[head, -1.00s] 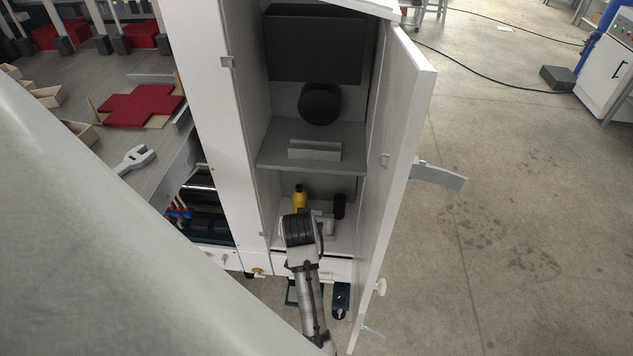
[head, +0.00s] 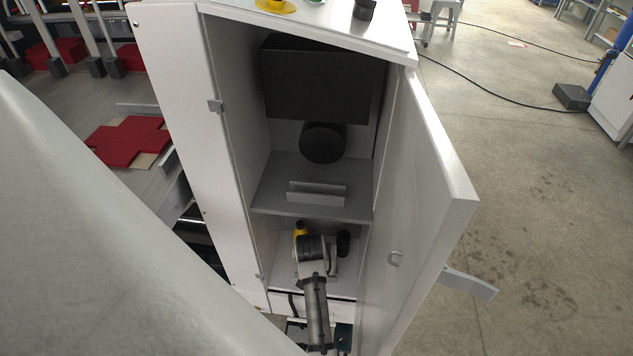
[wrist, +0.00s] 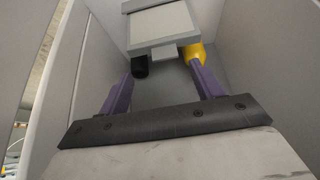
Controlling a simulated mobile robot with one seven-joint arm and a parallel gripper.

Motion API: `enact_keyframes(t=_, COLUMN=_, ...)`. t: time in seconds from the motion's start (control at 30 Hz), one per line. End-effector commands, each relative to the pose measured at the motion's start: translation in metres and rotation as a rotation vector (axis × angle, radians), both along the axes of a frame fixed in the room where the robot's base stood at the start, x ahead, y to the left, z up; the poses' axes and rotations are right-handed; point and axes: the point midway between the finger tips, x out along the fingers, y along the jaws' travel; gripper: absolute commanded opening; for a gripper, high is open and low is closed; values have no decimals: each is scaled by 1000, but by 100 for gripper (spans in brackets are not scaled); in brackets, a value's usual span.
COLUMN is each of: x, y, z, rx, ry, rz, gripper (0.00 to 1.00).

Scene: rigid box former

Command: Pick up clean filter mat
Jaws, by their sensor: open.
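A pale, flat panel with a grey frame (wrist: 162,22) shows at the top of the wrist view. It looks like the clean filter mat, but I cannot be sure. My gripper (wrist: 162,68) is open, with its two purple fingers apart and nothing held between them. The panel is ahead of the fingertips, and I cannot tell whether they touch it. In the head view my wrist is inside the lower compartment of the white cabinet (head: 172,130) and hides the fingers and most of what lies ahead of them.
A yellow bottle (wrist: 194,52) is by the right finger and a black cylinder (wrist: 140,66) by the left. The grey shelf (head: 275,185) above carries a grey holder (head: 316,195). The open door (head: 420,190) bounds the right side.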

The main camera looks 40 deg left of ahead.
Motion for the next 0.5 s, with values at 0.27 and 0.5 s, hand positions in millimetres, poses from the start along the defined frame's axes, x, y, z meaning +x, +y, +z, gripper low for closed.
enact_keyframes(t=0.27, x=9, y=7, z=-17, rx=0, ry=0, rz=0, gripper=65)
enact_keyframes(t=0.5, x=20, y=22, z=-38, rx=1, ry=2, rz=0, gripper=65)
